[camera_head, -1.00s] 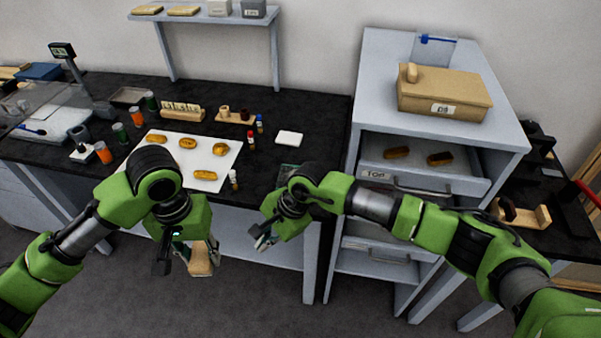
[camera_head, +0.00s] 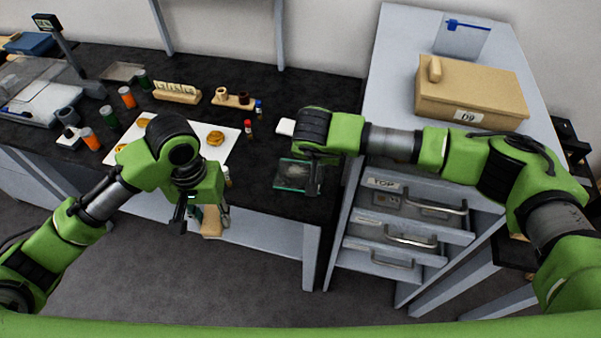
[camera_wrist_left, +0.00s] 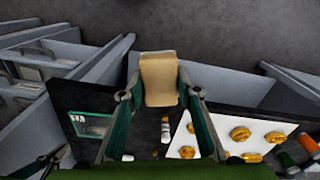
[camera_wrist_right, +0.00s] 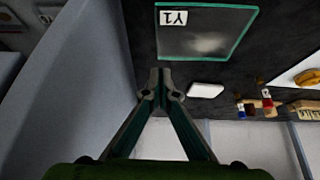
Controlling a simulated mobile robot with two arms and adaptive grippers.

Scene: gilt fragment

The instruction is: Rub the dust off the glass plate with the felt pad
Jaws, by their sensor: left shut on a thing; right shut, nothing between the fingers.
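The glass plate (camera_head: 291,176) lies flat near the front edge of the dark bench, beside the drawer cabinet. The right wrist view shows it (camera_wrist_right: 205,38) with a "Y1" label and a whitish dust smudge. My left gripper (camera_head: 204,219) is shut on the felt pad (camera_head: 212,223), a tan block, which also shows in the left wrist view (camera_wrist_left: 159,80). It holds the pad off the bench's front edge, left of the plate and apart from it. My right gripper (camera_wrist_right: 160,88) is shut and empty, over the plate's cabinet side in the head view.
A white sheet (camera_head: 232,148) with several golden pieces lies left of the plate. A small white block (camera_wrist_right: 205,90) lies behind the plate. Small vials (camera_head: 249,128) stand nearby. The drawer cabinet (camera_head: 375,105) rises close on the right, a tan box (camera_head: 465,92) on top.

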